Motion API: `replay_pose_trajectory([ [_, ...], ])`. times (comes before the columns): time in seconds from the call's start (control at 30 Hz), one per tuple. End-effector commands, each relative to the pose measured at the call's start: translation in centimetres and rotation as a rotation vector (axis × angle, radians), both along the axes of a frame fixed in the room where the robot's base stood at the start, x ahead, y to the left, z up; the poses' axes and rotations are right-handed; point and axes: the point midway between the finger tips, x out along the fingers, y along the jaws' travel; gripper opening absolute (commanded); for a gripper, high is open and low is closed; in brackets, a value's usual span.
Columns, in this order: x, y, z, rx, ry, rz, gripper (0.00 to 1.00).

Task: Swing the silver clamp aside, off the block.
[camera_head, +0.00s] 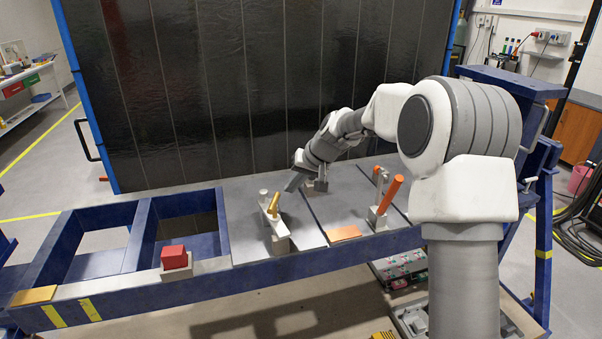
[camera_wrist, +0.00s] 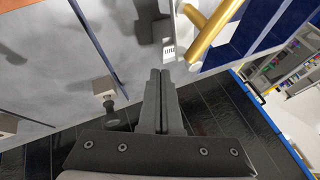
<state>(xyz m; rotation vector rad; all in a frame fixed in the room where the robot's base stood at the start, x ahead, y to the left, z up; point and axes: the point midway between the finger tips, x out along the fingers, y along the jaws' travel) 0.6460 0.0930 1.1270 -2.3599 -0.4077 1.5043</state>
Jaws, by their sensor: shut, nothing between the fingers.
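My gripper (camera_head: 294,183) is shut and empty, low over the grey bench plate; its closed fingers also show in the wrist view (camera_wrist: 160,74). Left of it in the head view stands a pale grey fixture (camera_head: 277,236) with a gold handle (camera_head: 273,206). The gold handle (camera_wrist: 212,36) shows at the upper right in the wrist view, apart from my fingers. A small grey block-shaped part (camera_head: 321,185) is just right of my gripper, partly hidden. I cannot tell for sure which part is the silver clamp.
An orange-handled fixture (camera_head: 389,196) stands right on the bench. A red block (camera_head: 174,257) sits at the left front. A flat orange piece (camera_head: 343,233) lies near the front edge. A dark panel (camera_head: 260,90) rises behind. The frame's left side has open gaps.

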Motion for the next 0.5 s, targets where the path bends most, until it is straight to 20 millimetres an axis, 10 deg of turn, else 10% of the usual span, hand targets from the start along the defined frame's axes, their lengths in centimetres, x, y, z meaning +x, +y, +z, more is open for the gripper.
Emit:
replay_pose_trajectory([
  [0.5, 0.7, 4.2, -1.0, -0.001, 0.000, 0.000, 0.00],
])
